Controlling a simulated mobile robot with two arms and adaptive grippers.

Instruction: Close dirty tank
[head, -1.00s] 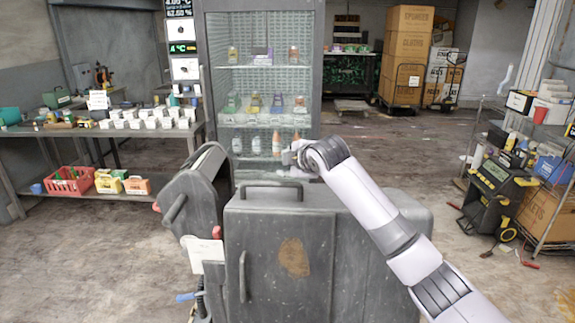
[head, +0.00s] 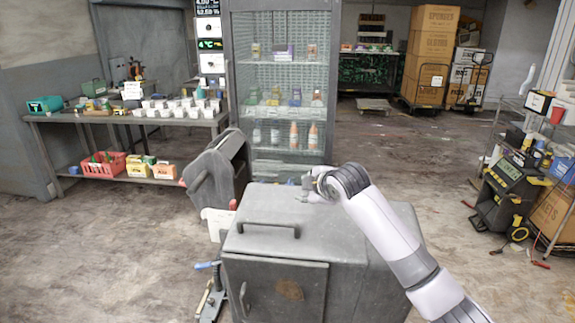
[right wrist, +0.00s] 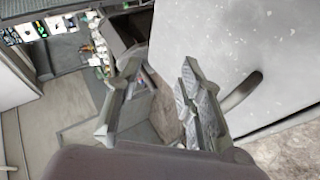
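A worn grey metal tank unit (head: 345,240) stands in front of me, with a bar handle (head: 268,228) on its flat top and a rust patch on its front door. A tilted grey part (head: 212,172), seemingly an open lid or bin, leans out at its left; I cannot tell which compartment is the dirty tank. My right gripper (head: 310,190) is over the far part of the top, beyond the handle. In the right wrist view the right gripper (right wrist: 160,75) has its fingers apart with nothing between them, beside a pale grey panel (right wrist: 235,60) with a curved handle. My left gripper is out of view.
A glass-front fridge (head: 283,90) with bottles stands behind the unit. A table (head: 40,117) with cups is at left. A black and yellow machine (head: 505,195) and shelf are at right. Floor between is mostly clear.

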